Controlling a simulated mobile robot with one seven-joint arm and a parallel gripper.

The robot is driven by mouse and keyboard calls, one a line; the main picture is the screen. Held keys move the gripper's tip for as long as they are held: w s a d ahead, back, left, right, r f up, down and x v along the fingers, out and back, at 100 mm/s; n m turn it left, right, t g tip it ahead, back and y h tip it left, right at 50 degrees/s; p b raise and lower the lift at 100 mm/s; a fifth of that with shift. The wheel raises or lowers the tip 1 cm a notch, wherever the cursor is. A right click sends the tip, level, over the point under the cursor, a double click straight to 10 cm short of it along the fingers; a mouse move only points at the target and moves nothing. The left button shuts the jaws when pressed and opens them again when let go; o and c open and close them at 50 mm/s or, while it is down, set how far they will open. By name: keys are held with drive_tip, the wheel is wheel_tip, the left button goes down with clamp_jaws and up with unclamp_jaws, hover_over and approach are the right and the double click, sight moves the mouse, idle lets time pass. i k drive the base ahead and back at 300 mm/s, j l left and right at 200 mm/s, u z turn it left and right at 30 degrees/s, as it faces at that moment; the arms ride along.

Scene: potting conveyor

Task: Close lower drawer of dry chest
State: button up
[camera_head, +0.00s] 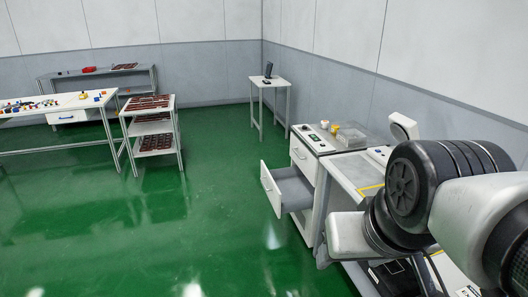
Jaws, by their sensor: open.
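The dry chest (301,172) stands right of the middle, against the row of benches along the right wall. Its lower drawer (270,189) is pulled out to the left, with its white front and handle standing well clear of the chest. The grey inside of the drawer shows and looks empty. The upper drawer (300,157) above it is shut. My arm fills the right side of the picture, in front of the bench beside the chest. I cannot make out my gripper's fingers, and no contact with the drawer shows.
Small items and a clear-lidded box (350,138) sit on top of the chest. A bench (347,175) with yellow marking adjoins it on the near side. A small table (269,84) stands behind. A rack of dark trays (150,103) is at left. The green floor before the drawer is clear.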

sight(288, 190)
drive_tip(key=i+j, duration=0.2)
drive_tip(key=i, duration=0.25)
drive_tip(key=i+j, duration=0.2)
drive_tip(key=i, duration=1.45)
drive_tip(key=i+l+u, duration=0.15)
drive_tip(key=i, duration=1)
